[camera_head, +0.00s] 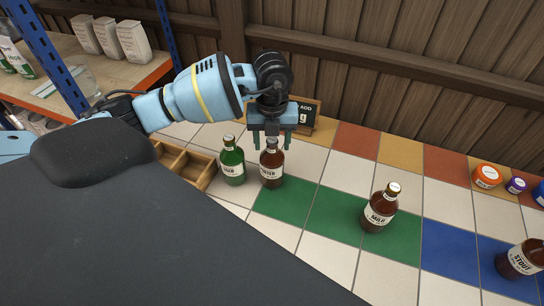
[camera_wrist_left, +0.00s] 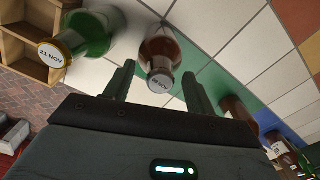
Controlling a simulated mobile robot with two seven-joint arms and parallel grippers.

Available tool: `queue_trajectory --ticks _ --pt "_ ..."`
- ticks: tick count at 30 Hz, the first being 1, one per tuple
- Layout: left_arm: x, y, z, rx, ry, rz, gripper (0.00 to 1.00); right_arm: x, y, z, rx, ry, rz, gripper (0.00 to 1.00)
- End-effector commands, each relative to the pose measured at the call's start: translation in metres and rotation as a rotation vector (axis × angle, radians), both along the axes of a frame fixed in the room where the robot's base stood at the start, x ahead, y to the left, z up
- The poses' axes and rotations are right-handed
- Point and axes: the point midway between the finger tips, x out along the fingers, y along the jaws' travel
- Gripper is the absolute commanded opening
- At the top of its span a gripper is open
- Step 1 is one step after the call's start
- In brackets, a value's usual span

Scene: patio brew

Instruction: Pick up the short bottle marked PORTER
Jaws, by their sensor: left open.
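The short brown PORTER bottle (camera_head: 271,168) stands upright on the tiled top, just right of a green bottle (camera_head: 232,164). My left gripper (camera_head: 272,140) is above it, pointing down, with its fingers open around the bottle's neck area. In the left wrist view the brown bottle (camera_wrist_left: 160,55) shows its dated cap between the two open fingers of the left gripper (camera_wrist_left: 158,85). I cannot tell whether a finger touches it. The green bottle also shows in the left wrist view (camera_wrist_left: 92,32), beside one finger. My right gripper is not in view.
A brown MILD bottle (camera_head: 379,208) stands on green tiles to the right. A STOUT bottle (camera_head: 521,260) is at the far right. A wooden crate (camera_head: 200,170) is left of the green bottle. A small black sign (camera_head: 305,113) stands behind the gripper. Coloured caps (camera_head: 486,177) lie at right.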

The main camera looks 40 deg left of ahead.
Motion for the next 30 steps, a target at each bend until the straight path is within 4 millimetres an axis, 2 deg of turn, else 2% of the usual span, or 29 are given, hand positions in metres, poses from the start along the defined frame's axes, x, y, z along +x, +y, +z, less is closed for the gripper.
queue_trajectory --ticks 8,9,21,30 --pt "0.0000 0.0000 -0.0041 0.001 -0.001 -0.001 0.55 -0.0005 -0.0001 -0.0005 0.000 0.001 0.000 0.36" --pt "0.0000 0.0000 -0.0040 0.001 -0.001 -0.001 0.53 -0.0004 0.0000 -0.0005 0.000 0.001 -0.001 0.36" --pt "0.0000 0.0000 -0.0037 0.001 -0.001 -0.001 0.00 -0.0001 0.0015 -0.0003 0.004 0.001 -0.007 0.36" --pt "0.0006 0.0000 -0.0024 0.000 -0.003 0.000 0.00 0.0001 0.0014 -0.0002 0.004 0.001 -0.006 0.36"
